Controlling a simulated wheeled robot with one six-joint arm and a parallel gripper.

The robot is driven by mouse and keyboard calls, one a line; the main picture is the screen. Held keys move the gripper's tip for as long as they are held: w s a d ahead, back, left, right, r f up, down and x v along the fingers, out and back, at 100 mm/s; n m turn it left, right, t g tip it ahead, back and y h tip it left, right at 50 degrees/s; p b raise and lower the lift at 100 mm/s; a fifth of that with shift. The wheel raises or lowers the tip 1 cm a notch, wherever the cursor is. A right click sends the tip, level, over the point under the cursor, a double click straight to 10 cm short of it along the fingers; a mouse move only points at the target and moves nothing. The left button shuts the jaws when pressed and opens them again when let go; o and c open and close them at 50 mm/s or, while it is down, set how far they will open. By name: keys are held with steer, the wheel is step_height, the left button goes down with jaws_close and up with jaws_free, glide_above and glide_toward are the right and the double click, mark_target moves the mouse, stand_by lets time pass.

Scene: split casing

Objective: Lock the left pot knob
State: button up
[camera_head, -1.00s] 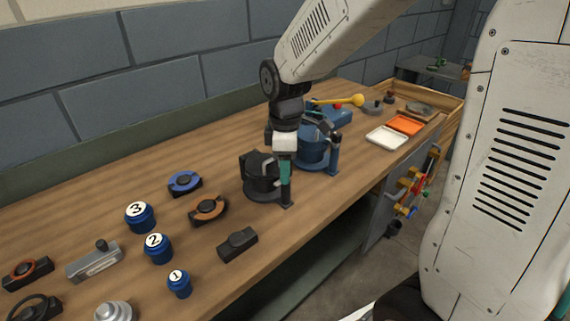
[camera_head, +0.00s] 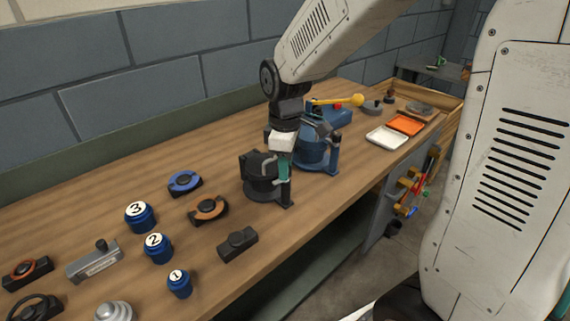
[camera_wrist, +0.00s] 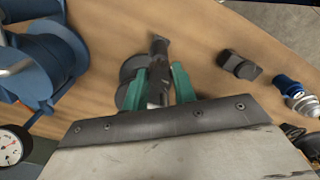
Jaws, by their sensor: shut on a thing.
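The left pot (camera_head: 258,187) is a dark, rounded casing on a round base at the middle of the bench. A dark upright post (camera_head: 287,192) stands at its right side. My gripper (camera_head: 284,178) comes down on that side, its teal fingers at the top of the post. In the wrist view the teal fingers (camera_wrist: 160,88) are shut on a dark, elongated part, seemingly the left pot's knob (camera_wrist: 158,50). The fingers partly hide it, and its lock state cannot be told. The pot's round dark body (camera_wrist: 127,92) shows behind the left finger.
A white tray (camera_head: 387,138) and an orange tray (camera_head: 406,124) lie farther right.

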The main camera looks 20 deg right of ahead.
steer(key=m, duration=1.2)
steer(key=shift+m, duration=1.9)
steer(key=o, duration=1)
steer(key=shift+r, duration=0.1)
step_height(320, 180, up, 8)
steer(key=shift+f, duration=0.15)
